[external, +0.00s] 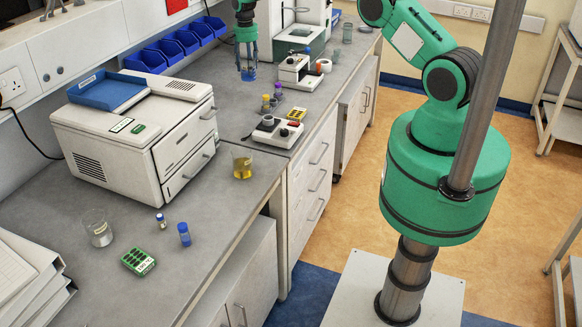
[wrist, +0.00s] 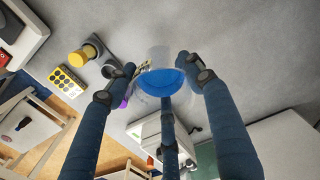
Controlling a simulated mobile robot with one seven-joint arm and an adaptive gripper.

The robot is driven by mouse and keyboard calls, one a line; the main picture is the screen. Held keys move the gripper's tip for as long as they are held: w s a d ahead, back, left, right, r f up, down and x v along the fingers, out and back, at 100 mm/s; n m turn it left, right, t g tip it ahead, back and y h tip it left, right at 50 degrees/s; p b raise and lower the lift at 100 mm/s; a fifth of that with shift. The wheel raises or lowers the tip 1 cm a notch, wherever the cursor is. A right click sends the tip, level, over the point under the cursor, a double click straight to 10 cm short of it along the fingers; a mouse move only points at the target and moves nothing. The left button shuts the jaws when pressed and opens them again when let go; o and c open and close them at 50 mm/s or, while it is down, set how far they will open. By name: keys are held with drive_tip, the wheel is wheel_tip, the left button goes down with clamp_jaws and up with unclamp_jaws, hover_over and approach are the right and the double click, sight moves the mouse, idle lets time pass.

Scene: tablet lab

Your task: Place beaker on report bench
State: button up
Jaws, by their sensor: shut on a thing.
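My gripper (external: 246,62) points down over the far part of the grey bench in the external view, with its fingers around a clear beaker holding blue liquid (external: 248,73). In the wrist view the beaker (wrist: 160,82) sits between the fingers, its blue contents showing. The gripper is shut on it. Whether the beaker's base touches the bench top is hard to tell. The near part of the bench (external: 185,262) carries a beaker of yellow liquid (external: 242,165) near its right edge and a nearly clear beaker (external: 98,230) at left. No label shows which part is the report bench.
A large white printer-like machine (external: 100,140) stands on the near bench. A green rack (external: 138,261), small vials (external: 184,236) and binders (external: 30,270) lie in front. Blue bins (external: 165,52) line the wall.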

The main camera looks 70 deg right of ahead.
drive_tip(key=shift+f+p, duration=0.35)
drive_tip(key=shift+f, duration=2.05)
drive_tip(key=shift+f+p, duration=0.35)
drive_tip(key=shift+f, duration=1.7)
drive_tip(key=shift+f, duration=0.15)
drive_tip(key=o, duration=1.3)
drive_tip(key=shift+o, duration=0.2)
wheel_tip(320, 180, up, 12)
drive_tip(key=shift+r+b, duration=0.15)
drive_tip(key=shift+b, duration=0.65)
